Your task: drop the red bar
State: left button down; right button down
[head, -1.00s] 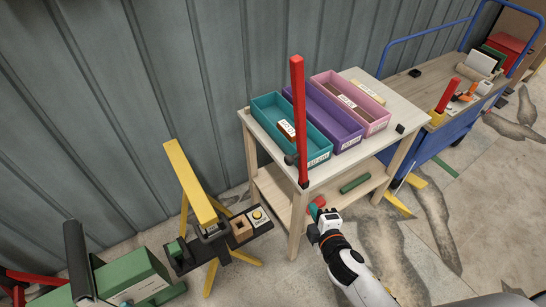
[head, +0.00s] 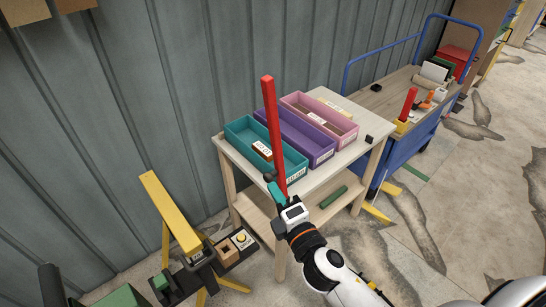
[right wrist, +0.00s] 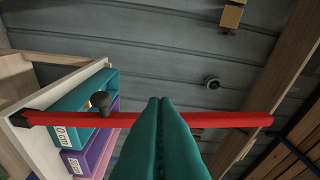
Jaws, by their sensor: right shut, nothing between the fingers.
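The red bar (head: 273,125) stands upright at the front corner of the wooden table, in front of the teal bin. My right gripper (head: 270,182) is at the bar's lower part, its teal fingers together with nothing between them. In the right wrist view the red bar (right wrist: 230,119) runs across the picture behind the shut fingertips (right wrist: 160,99). A dark round knob (right wrist: 100,101) shows by the bar there, and the bar's left end meets a dark piece at the table edge. I cannot tell whether the fingers touch the bar. My left gripper is not in view.
Teal (head: 240,127), purple (head: 325,153) and pink (head: 350,135) bins stand on the table. A green cylinder (head: 333,197) lies on its lower shelf. A yellow beam on a stand (head: 170,212) is at the left. A blue cart (head: 400,150) stands at the right.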

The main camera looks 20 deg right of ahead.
jog(key=w+d+p, duration=0.2)
jog(key=w+p, duration=0.1)
jog(key=w, duration=0.7)
jog(key=shift+d+r, duration=0.4)
